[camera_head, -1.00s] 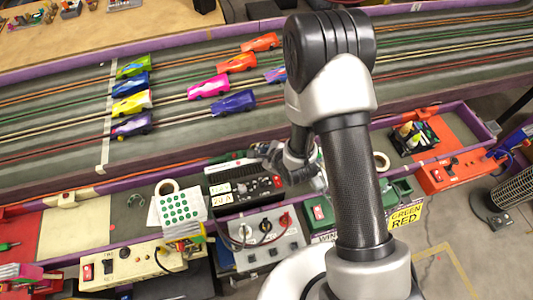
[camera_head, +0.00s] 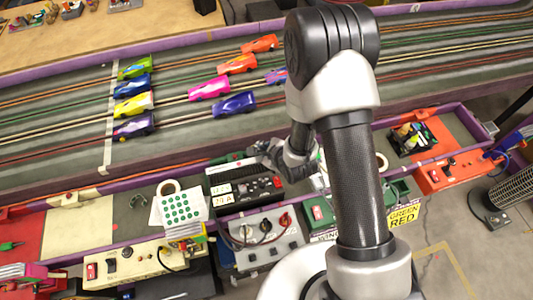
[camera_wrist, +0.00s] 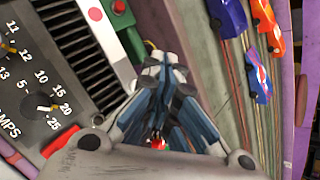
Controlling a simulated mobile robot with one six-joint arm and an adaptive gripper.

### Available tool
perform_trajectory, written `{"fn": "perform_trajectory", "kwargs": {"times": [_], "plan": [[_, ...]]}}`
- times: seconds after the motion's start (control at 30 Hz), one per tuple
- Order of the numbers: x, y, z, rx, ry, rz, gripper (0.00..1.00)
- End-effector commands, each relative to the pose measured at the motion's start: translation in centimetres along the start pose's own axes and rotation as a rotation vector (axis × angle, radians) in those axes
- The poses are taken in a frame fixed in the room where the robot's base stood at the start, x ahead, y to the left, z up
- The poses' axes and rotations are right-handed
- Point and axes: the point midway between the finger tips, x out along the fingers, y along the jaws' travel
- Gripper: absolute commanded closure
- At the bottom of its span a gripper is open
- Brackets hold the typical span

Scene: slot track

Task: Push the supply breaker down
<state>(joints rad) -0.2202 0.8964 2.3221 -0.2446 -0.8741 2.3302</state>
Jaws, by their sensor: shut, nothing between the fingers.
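The dark power supply box (camera_head: 246,192) with two lit readouts stands on the near bench in the head view, beside the track. In the wrist view its panel (camera_wrist: 48,78) shows a vent grille, amp dials, and a red part (camera_wrist: 58,141) at lower left. Small red pieces (camera_wrist: 96,14) show at the top. I cannot tell which is the supply breaker. My gripper (camera_head: 258,148) is above the back edge of the box. In the wrist view my gripper (camera_wrist: 165,62) is shut and empty, its tips right of the grille; it hides what lies beneath.
A grey box with cables (camera_head: 262,238) stands in front of the supply. Several toy cars, including a yellow one (camera_head: 134,104), stand on the track (camera_head: 60,130) behind.

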Motion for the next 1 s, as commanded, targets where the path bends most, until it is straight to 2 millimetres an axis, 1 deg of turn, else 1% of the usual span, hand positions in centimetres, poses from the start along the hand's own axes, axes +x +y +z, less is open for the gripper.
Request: {"fn": "perform_trajectory", "kwargs": {"times": [0.03,0.1,0.4,1.0], "plan": [[-0.6,-0.5,0.4,0.000,-0.001,-0.001,1.00],[-1.1,-0.8,0.8,0.000,-0.001,-0.001,1.00],[-3.0,-2.2,2.2,0.000,-0.001,-0.001,1.00],[-3.0,-2.3,2.2,-0.006,0.001,-0.002,1.00]]}}
